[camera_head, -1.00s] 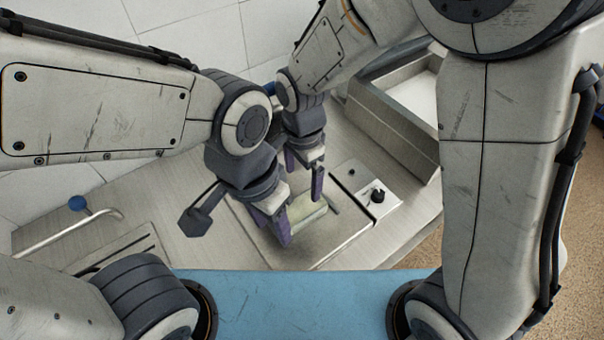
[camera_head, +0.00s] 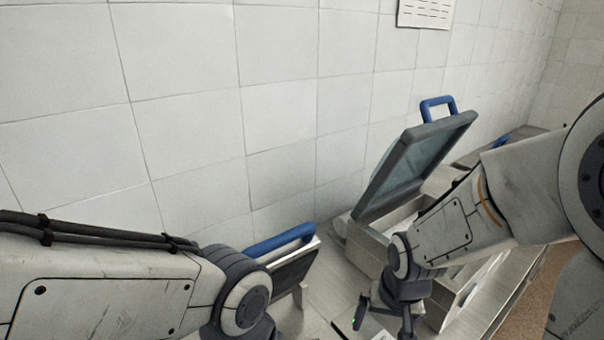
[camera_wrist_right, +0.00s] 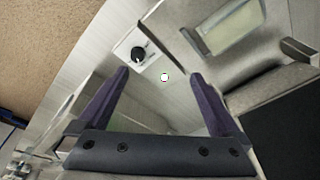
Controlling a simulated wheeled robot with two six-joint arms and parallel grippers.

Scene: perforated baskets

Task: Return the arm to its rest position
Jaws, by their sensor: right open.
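My right arm (camera_head: 450,233) comes in from the right in the head view, with its right gripper (camera_head: 406,322) pointing down at the bottom edge, partly cut off. In the right wrist view the right gripper (camera_wrist_right: 167,95) has its two purple-grey fingers spread wide, with nothing between them. My left arm (camera_head: 110,295) reaches in along the lower left of the head view. The left fingers lie below the frame.
An appliance with a raised lid (camera_head: 415,165) and blue handle stands behind the right arm. Another blue handle (camera_head: 280,240) lies beside the left wrist. A tiled wall is behind. A black knob (camera_wrist_right: 138,54) and a pale green block (camera_wrist_right: 230,34) lie below the right gripper.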

